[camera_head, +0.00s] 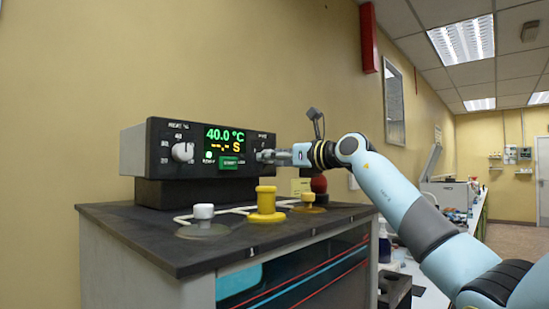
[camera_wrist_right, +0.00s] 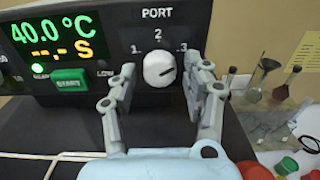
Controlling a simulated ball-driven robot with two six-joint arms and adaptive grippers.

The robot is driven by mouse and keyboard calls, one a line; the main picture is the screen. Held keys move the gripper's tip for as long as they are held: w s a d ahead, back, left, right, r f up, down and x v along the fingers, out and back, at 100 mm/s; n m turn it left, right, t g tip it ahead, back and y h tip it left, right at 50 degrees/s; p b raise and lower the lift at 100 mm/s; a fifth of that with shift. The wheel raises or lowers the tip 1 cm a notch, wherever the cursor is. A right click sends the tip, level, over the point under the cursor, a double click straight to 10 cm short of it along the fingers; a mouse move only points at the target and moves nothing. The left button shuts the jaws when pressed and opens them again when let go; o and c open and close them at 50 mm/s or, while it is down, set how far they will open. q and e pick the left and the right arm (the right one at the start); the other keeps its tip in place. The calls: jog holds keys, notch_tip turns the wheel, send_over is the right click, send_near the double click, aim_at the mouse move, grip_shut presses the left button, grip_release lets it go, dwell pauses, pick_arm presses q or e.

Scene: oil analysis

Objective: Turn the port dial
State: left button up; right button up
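The port dial (camera_wrist_right: 159,69) is a white round knob under the PORT label, with marks 1, 2 and 3 around it. Its dark line points right and slightly up, towards the 3. The control box (camera_head: 147,151) that carries it stands on the dark bench. My right gripper (camera_wrist_right: 160,70) is open in the wrist view, one finger on each side of the dial, with gaps showing. In the head view the right gripper (camera_head: 268,156) is at the panel's right end and hides the dial. My left gripper is in neither view.
The box also has a left knob (camera_head: 182,152), a display (camera_head: 226,138) and a green START button (camera_wrist_right: 70,80). White (camera_head: 203,212) and yellow (camera_head: 266,203) plugs stand on the bench top (camera_head: 130,228) in front. Bottles and bright caps lie right of the gripper.

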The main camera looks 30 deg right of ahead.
jog(key=c, duration=0.9)
jog(key=shift+n, duration=0.3)
jog(key=shift+n+b, duration=3.45)
jog(key=shift+n, duration=2.05)
